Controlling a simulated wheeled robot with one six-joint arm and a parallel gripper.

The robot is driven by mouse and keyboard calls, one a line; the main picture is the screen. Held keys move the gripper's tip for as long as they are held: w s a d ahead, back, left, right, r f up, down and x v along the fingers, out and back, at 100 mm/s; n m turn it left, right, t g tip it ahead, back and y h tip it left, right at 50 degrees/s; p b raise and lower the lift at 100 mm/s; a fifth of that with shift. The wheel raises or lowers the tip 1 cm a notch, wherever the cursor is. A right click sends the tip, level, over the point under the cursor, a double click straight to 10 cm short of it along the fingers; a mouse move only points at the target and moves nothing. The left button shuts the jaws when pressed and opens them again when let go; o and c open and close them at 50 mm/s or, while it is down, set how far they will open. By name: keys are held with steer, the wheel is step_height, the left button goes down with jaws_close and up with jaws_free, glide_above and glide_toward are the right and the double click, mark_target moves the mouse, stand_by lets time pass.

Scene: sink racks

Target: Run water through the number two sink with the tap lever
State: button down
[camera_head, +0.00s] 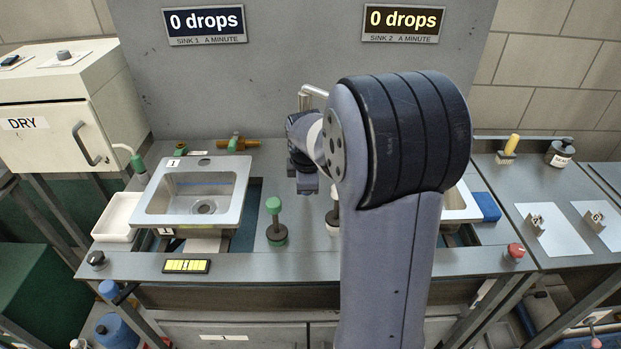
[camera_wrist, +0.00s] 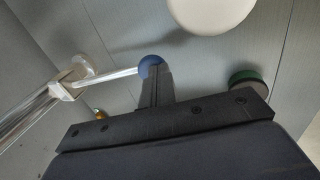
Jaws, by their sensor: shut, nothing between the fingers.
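The number two sink is mostly hidden behind my arm; a pale rim part (camera_head: 462,204) shows at its right. Its display (camera_head: 403,22) reads 0 drops. A chrome tap (camera_head: 313,92) stands partly hidden behind my arm. In the wrist view, a shiny metal tap (camera_wrist: 66,88) has a thin lever ending in a blue ball (camera_wrist: 150,66). My gripper (camera_wrist: 153,80) is shut and empty, its tips at the blue ball; I cannot tell whether they touch. My gripper (camera_head: 306,182) also shows left of my arm in the head view.
Sink 1 (camera_head: 203,206) stands left, under its 0 drops display (camera_head: 205,22). A green-topped knob (camera_head: 274,206) and a white-topped knob (camera_head: 334,196) rise from the counter between the sinks. A white round thing (camera_wrist: 212,12) and a green one (camera_wrist: 250,86) show near my gripper.

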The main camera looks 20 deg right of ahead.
steer(key=v, duration=1.2)
steer(key=shift+s+a, duration=0.2)
steer(key=shift+s, duration=0.1)
steer(key=shift+f, duration=0.1)
steer(key=x, duration=0.8)
steer(key=w+r+g+p, duration=0.1)
steer(key=w+r+p, duration=0.1)
steer(key=r, duration=0.4)
steer(key=w+d+r+g+y+p, duration=0.1)
steer(key=w+r+g+p, duration=0.1)
steer(key=r+p, duration=0.3)
steer(key=shift+d+r, duration=0.35)
steer(key=shift+r, duration=0.25)
steer(key=shift+s, duration=0.1)
